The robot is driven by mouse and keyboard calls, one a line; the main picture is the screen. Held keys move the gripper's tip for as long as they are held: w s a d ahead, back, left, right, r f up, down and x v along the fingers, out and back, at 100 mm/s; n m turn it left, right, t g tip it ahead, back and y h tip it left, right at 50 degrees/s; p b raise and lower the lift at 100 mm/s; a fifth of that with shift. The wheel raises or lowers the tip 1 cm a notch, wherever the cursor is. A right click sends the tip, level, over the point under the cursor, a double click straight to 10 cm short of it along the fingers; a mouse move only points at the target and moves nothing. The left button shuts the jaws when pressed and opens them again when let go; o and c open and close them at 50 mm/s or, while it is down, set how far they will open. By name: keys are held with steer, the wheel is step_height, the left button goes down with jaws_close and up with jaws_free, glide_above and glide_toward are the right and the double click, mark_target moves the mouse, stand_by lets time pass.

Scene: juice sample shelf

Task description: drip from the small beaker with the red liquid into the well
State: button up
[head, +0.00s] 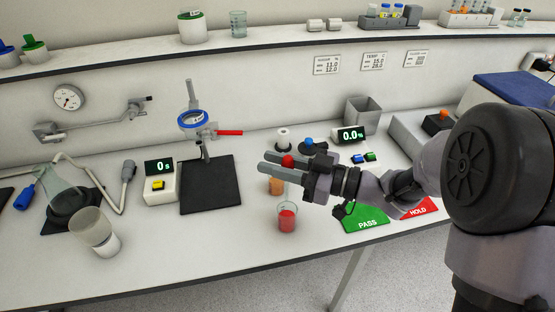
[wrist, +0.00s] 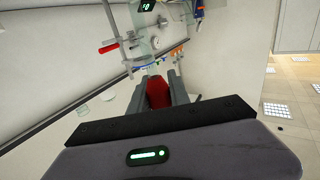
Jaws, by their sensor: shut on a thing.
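The small beaker with red liquid (head: 287,219) stands upright near the bench's front edge, below my gripper in the head view. My gripper (head: 265,162) points left above the bench, shut on a red rounded piece (head: 288,161) that looks like a dropper bulb. The red piece (wrist: 157,93) also shows between the fingers in the wrist view. Whatever hangs below it cannot be made out. A meter display reading 0.0 (head: 350,135) stands behind my gripper. I cannot make out the well; my gripper and wrist cover part of that area.
A small beaker with orange liquid (head: 277,187) stands just behind the red one. A white holder (head: 283,141) and a blue-topped piece (head: 308,143) stand behind my gripper. Green PASS (head: 366,219) and red HOLD (head: 419,209) mats lie right.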

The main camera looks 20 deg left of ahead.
step_height(320, 180, down, 9)
steer(key=b, duration=0.4)
steer(key=shift+b, duration=0.35)
jaws_close()
stand_by(0.4)
stand_by(1.5)
steer(key=shift+c, duration=0.2)
jaws_free()
stand_by(0.5)
steer(key=shift+r, duration=0.15)
